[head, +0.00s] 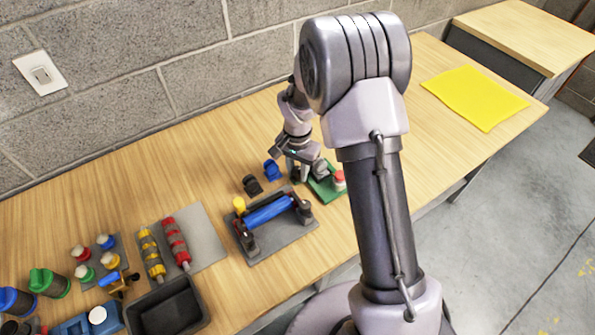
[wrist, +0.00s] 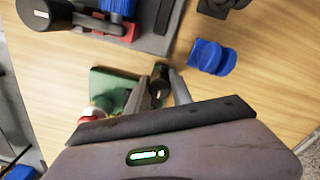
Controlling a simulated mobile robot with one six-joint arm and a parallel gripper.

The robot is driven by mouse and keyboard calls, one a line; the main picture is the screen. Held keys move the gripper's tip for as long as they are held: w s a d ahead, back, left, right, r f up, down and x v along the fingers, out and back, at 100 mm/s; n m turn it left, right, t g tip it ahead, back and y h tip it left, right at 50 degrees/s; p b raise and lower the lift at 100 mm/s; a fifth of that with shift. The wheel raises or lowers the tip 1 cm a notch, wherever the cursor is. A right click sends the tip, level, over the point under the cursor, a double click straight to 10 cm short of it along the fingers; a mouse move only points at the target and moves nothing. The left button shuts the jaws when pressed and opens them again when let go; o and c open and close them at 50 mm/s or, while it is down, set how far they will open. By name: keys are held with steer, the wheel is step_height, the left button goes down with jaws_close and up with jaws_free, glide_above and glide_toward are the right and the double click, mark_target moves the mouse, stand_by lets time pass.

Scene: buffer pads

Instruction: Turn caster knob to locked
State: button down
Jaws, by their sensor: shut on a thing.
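A small dark knob (wrist: 160,83) with a pale mark stands at the edge of a green plate (wrist: 108,84) in the wrist view. My gripper (wrist: 163,88) has one finger on each side of this knob and is shut on it. In the head view, my gripper (head: 308,172) is low over the green plate (head: 325,192), and the knob is hard to make out there. The fingers and gripper body cover part of the plate. I cannot read which setting the knob's mark points to.
A red-and-white button (head: 339,179) sits on the green plate, close to my gripper. Blue (head: 271,169) and black (head: 252,184) small parts stand to the left. A grey fixture with a blue roller (head: 268,212) lies in front. The table right of my arm holds a yellow mat (head: 474,97).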

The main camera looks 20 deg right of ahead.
mark_target(298, 170)
steer(key=shift+m, duration=0.4)
steer(key=c, duration=1.4)
jaws_free()
step_height(298, 170, up, 18)
steer(key=p, duration=0.6)
steer(key=shift+f, duration=0.25)
